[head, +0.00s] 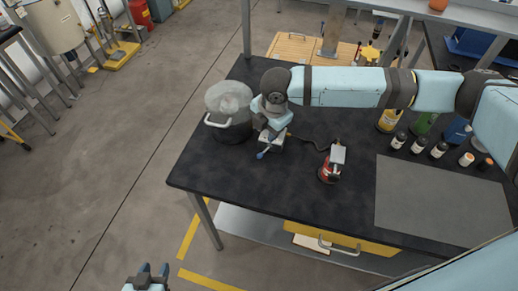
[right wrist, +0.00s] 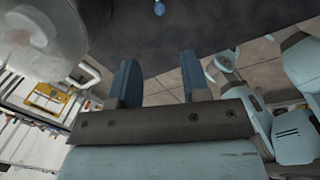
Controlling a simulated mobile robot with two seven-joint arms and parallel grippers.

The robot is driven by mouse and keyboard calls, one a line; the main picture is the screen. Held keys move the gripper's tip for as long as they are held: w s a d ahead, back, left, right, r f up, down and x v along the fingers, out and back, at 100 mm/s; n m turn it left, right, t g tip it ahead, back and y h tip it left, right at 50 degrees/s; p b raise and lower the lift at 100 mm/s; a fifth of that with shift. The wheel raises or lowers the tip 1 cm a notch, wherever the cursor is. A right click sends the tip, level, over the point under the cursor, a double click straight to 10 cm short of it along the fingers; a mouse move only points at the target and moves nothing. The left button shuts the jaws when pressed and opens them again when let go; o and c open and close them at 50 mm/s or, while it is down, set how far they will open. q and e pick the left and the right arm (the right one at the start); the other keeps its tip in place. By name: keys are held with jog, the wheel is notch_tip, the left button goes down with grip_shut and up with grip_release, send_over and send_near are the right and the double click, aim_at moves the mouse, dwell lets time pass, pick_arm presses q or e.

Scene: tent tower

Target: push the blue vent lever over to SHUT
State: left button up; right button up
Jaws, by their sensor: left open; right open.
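The blue vent lever's round knob (head: 261,155) shows on the near side of a small pale block (head: 278,143) on the dark bench, and also at the top edge of the right wrist view (right wrist: 159,8). No SHUT marking can be read. My right gripper (head: 265,136) reaches in from the right, over the block and close to the knob; its contact with the lever cannot be told. In the right wrist view its two blue fingers (right wrist: 159,62) are apart with nothing between them. My left gripper (head: 150,270) is open and empty at the bottom, off the bench.
A dark pot (head: 229,132) with a clear lid stands left of my right gripper. A red device (head: 329,172) with a cable stands to its right. A grey mat (head: 440,205) and several bottles (head: 419,145) lie further right. The near-left bench top is clear.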

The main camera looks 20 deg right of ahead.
aim_at(260, 155)
jog(key=f, duration=0.4)
jog(key=w+f+p, duration=0.1)
jog(key=f, duration=0.4)
jog(key=w+a+f, duration=0.1)
jog(key=f, duration=0.3)
jog(key=shift+a+f+p, duration=0.1)
jog(key=shift+f+p, duration=0.15)
jog(key=shift+p, duration=0.1)
